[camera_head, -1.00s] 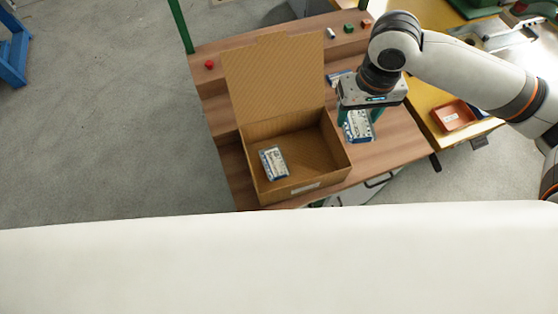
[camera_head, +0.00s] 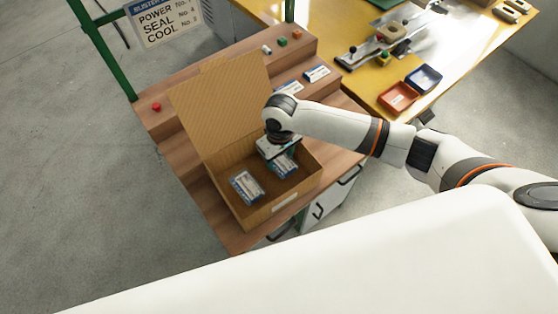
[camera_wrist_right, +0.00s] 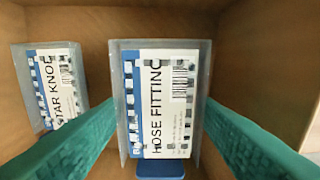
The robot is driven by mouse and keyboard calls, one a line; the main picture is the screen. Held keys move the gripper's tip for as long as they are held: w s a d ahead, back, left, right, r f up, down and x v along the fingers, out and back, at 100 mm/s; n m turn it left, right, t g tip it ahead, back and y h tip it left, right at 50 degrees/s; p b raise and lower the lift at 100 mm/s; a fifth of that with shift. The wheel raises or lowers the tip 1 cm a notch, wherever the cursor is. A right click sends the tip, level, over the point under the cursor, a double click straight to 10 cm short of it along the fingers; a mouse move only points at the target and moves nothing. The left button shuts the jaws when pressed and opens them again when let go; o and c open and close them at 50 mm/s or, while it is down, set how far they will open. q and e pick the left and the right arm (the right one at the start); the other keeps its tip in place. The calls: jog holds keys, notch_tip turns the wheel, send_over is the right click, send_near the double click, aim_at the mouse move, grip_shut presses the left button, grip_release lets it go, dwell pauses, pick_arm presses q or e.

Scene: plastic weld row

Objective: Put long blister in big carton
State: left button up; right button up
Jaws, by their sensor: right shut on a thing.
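The big carton (camera_head: 262,216) is an open brown cardboard box on the wooden table, its lid flap raised at the back. A blister (camera_head: 246,187) labelled "STAR KNOB" lies inside on the left; it also shows in the right wrist view (camera_wrist_right: 52,90). My right gripper (camera_head: 281,160) is shut on a second blister (camera_head: 286,166), labelled "HOSE FITTING", within the carton's opening on the right. In the right wrist view this blister (camera_wrist_right: 160,100) sits between the green fingers. I cannot tell whether it touches the carton floor. My left gripper is out of view.
Two more blisters, one nearer (camera_head: 289,88) and one farther (camera_head: 317,73), lie on the table behind the carton. A yellow table to the right holds an orange bin (camera_head: 398,97) and a blue bin (camera_head: 424,78). A green post (camera_head: 105,55) stands at the left.

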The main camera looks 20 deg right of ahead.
aim_at(280, 161)
jog(key=shift+f, duration=1.45)
jog(key=shift+f, duration=0.15)
jog(key=o, duration=0.8)
jog(key=shift+r, duration=0.6)
notch_tip(280, 161, up, 11)
jog(key=shift+s, duration=0.1)
